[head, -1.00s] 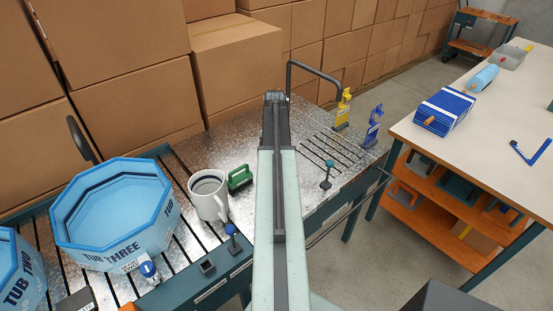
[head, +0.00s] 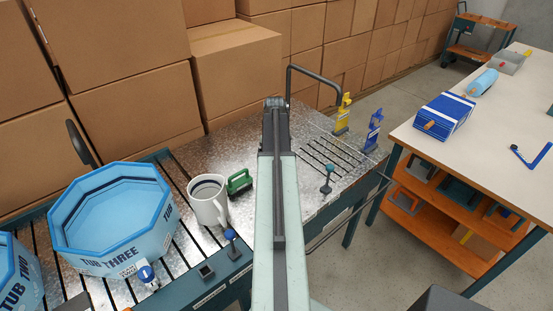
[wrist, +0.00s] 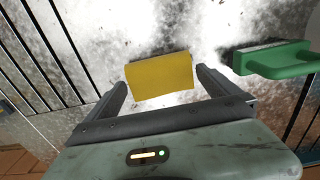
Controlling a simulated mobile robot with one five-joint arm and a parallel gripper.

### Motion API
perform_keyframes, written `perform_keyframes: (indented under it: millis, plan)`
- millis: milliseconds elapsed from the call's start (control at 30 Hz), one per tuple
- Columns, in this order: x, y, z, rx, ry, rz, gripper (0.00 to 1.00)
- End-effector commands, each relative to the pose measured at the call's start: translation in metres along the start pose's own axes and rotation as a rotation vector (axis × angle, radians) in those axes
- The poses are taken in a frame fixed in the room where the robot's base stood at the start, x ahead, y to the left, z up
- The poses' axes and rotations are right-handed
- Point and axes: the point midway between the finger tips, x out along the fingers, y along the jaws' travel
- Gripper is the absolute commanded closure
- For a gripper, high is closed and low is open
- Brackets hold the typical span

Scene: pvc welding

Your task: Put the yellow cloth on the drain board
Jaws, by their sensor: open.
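The yellow cloth (wrist: 160,75) lies on the shiny metal top in the wrist view, between and a little beyond the fingertips. My gripper (wrist: 162,82) is open around its near side; I cannot tell whether the fingers touch it. In the head view the cloth and the fingers are hidden behind my arm. The drain board appears to be the slotted part of the metal top (head: 340,151), right of my arm in the head view. Dark slots (wrist: 45,45) also show at the left of the wrist view.
A green-handled brush (wrist: 272,60) lies close right of the cloth; it also shows in the head view (head: 239,182). A white mug (head: 207,203) and a blue tub (head: 110,255) stand left.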

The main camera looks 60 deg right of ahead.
Motion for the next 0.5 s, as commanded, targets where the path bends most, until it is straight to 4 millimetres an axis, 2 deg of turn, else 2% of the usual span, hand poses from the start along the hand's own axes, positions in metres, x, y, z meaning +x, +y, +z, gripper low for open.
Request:
perform_keyframes:
  millis: [33,300,500]
  plan:
    - [-0.016,0.0,0.0,0.0,0.0,0.0,0.0]
    - [-0.076,0.0,0.0,0.001,0.0,0.0,0.0]
    - [-0.108,0.001,0.0,0.001,0.0,0.0,0.0]
